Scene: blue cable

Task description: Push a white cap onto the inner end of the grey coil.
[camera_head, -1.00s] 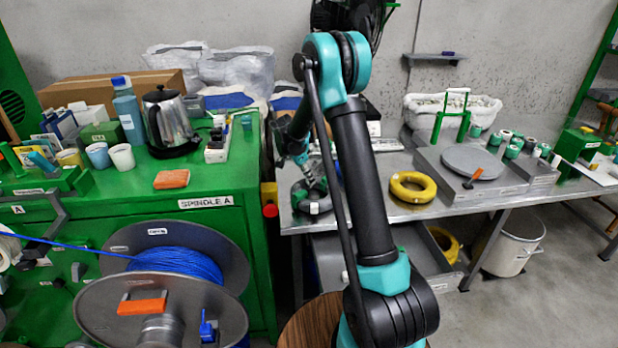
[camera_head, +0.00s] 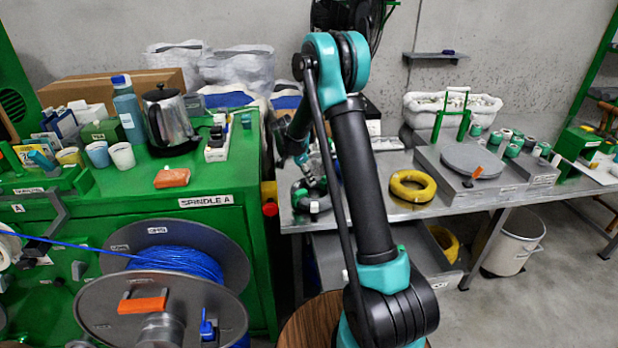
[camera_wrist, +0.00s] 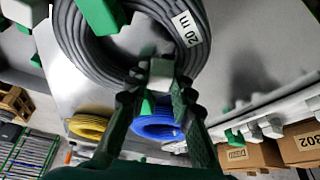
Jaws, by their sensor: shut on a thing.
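The grey coil (camera_wrist: 118,62), with a white "20 m" label, fills the upper left of the wrist view. In the head view the grey coil (camera_head: 301,196) lies on the metal table, partly hidden by my arm. My gripper (camera_wrist: 160,80) is at the coil's near side in the wrist view, shut on a small white cap (camera_wrist: 161,70). The cap overlaps the coil's lower part in that view. I cannot tell whether the cap touches the coil's inner end, which I cannot make out.
A green piece (camera_wrist: 103,14) stands over the coil. A blue coil (camera_wrist: 158,122) and a yellow coil (camera_wrist: 88,125) show beyond my gripper. In the head view the yellow coil (camera_head: 412,186) lies to the right of my arm, left of a grey turntable (camera_head: 472,161).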

